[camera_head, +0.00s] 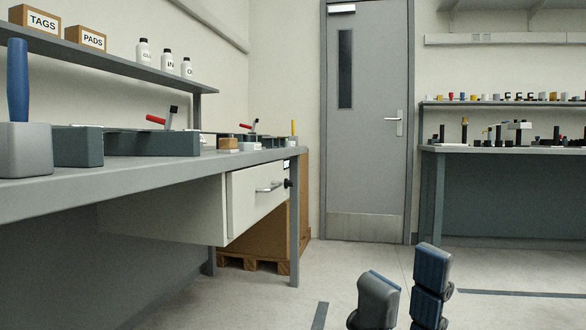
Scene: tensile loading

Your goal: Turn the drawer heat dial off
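A pale drawer (250,200) hangs under the left workbench and looks shut. Its front carries a metal bar handle (269,187). A small black dial (288,183) sits just right of the handle, with a small dark display (286,164) above it. The dial's setting is too small to read. My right gripper (406,272) shows at the bottom, right of centre. Its two blue-and-grey fingers stand apart with nothing between them. It is well to the right of the drawer and lower in the picture, not touching it. My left gripper is out of view.
The left workbench (130,180) holds dark blocks and red-handled clamps, with a shelf of boxes and bottles above. A bench leg (294,230) stands beside the drawer, with a brown crate (262,246) behind. Open floor lies before the closed door (370,150).

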